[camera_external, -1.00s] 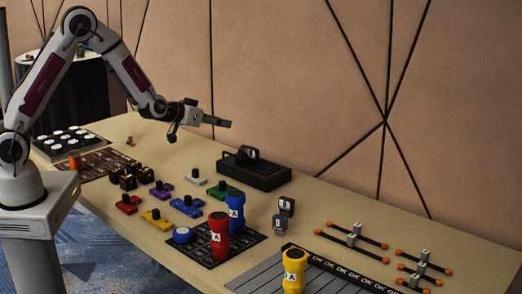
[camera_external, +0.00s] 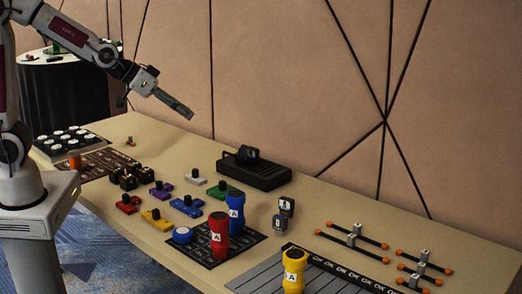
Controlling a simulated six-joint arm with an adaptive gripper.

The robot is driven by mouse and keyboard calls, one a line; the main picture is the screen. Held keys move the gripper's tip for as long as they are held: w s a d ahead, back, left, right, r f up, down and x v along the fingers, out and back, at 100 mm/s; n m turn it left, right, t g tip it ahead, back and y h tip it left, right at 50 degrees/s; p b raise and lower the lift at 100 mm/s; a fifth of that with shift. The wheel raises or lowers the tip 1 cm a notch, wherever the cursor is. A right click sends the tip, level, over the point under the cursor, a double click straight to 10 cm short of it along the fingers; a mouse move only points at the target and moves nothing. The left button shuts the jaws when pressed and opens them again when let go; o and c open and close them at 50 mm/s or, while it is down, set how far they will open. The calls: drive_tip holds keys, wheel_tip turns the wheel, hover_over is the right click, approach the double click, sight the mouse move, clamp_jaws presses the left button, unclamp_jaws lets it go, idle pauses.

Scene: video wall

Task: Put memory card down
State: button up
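My gripper (camera_external: 184,110) is in the air above the back of the table, up and to the left of the black slotted box, pointing down to the right. Its fingers look close together, but I cannot tell if they are open or shut, and no card shows in them. A small dark card-like piece (camera_external: 247,153) stands upright in the black box (camera_external: 262,173). Two more small pieces stand on the table to the right of the box: a dark one with a pale label (camera_external: 286,206) and a blue-grey one (camera_external: 279,222). I cannot tell which piece is the memory card.
Coloured blocks with knobs (camera_external: 188,206) lie mid-table. A yellow cylinder (camera_external: 293,270) stands at the front. Orange-ended rods (camera_external: 372,241) lie at right.

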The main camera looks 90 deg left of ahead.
drive_tip(key=s+d+m+g, duration=0.1)
drive_tip(key=s+d, duration=0.2)
drive_tip(key=s, duration=0.6)
drive_tip(key=s+d+m+g+h, duration=0.1)
drive_tip(key=s+d, duration=0.3)
drive_tip(key=s, duration=0.5)
drive_tip(key=s+d+m+g+h, duration=0.1)
drive_tip(key=s+d+g, duration=0.1)
drive_tip(key=s, duration=0.8)
drive_tip(key=shift+d+r+m, duration=0.15)
drive_tip(key=shift+d+m, duration=0.25)
drive_tip(key=shift+d, duration=0.45)
